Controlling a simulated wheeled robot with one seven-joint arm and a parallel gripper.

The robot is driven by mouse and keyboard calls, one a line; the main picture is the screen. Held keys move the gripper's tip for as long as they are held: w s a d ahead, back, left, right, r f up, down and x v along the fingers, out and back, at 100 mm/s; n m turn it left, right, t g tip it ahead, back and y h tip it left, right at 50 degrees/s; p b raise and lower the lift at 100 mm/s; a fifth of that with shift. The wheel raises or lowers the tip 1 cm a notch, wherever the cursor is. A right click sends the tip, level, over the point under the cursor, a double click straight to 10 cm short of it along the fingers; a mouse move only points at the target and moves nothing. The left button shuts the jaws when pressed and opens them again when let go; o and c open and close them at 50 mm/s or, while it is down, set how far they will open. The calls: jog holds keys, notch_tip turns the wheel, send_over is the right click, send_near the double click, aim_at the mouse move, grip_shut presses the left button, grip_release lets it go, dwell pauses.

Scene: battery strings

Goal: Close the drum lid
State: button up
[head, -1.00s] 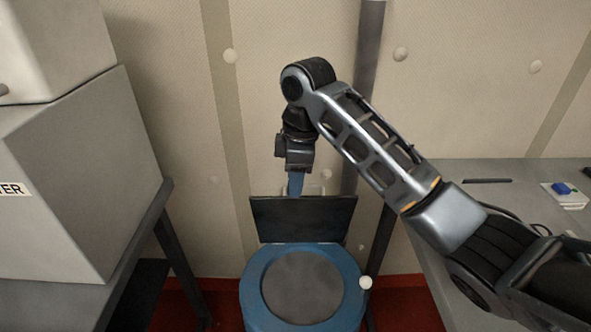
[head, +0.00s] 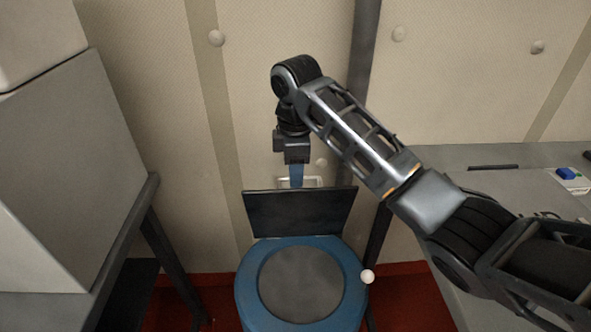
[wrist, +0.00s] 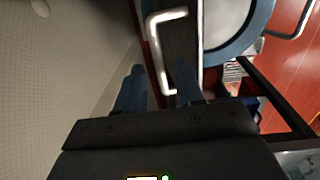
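The drum (head: 245,290) is blue with a round grey top, low in the middle of the head view. Its dark flat lid (head: 298,213) stands raised and nearly upright at the back of the drum. A pale bar handle (head: 312,181) shows behind the lid's top edge. In the wrist view the handle (wrist: 158,60) is a white bracket beside the lid. My gripper (head: 296,184) points down at the handle behind the lid. Its blue fingers are apart (wrist: 159,68) in the wrist view, with the handle's long bar appearing between them. Contact cannot be told.
A grey cabinet (head: 70,190) on a dark-legged stand is at the left. A grey table (head: 450,157) with a small blue item (head: 566,174) is at the right. A padded wall (head: 160,110) rises close behind the drum. A white ball (head: 367,277) shows by the drum's right rim.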

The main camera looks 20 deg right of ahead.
jog(key=shift+f, duration=0.1)
jog(key=shift+c, duration=0.2)
grip_shut()
dwell(1.2)
